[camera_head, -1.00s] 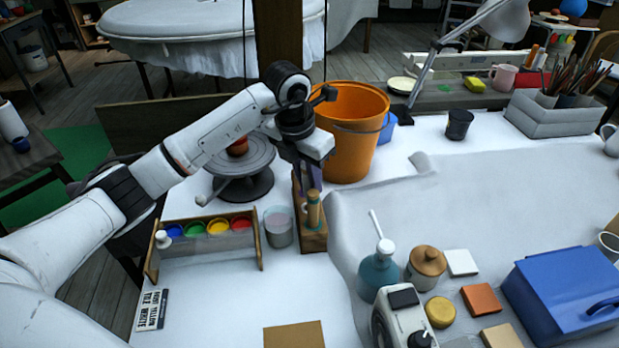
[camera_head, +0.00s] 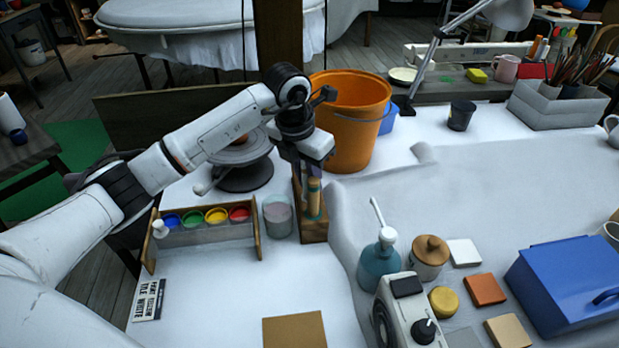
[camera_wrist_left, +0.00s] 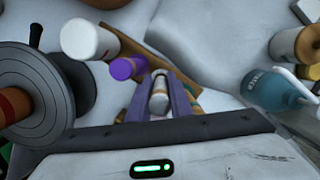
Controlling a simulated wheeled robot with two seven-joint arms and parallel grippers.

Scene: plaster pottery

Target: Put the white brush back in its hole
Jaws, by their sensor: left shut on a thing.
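My left gripper (camera_head: 307,172) is over the wooden holder block (camera_head: 314,232), beside the glass jar. In the left wrist view its purple fingers (camera_wrist_left: 161,98) are shut on a slim thing with a pale end, the white brush (camera_wrist_left: 159,98). I cannot tell whether its lower end is in a hole. A tan handle (camera_head: 314,195) stands upright at the block, close by the fingers. A purple-ended cylinder (camera_wrist_left: 125,68) is beside the fingers in the left wrist view. My right gripper is not in view.
A glass jar (camera_head: 277,216) stands close left of the block, and a paint rack (camera_head: 205,245) farther left. A turntable (camera_head: 243,170) and an orange bucket (camera_head: 350,125) stand behind. A teal pump bottle (camera_head: 380,262) is to the right.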

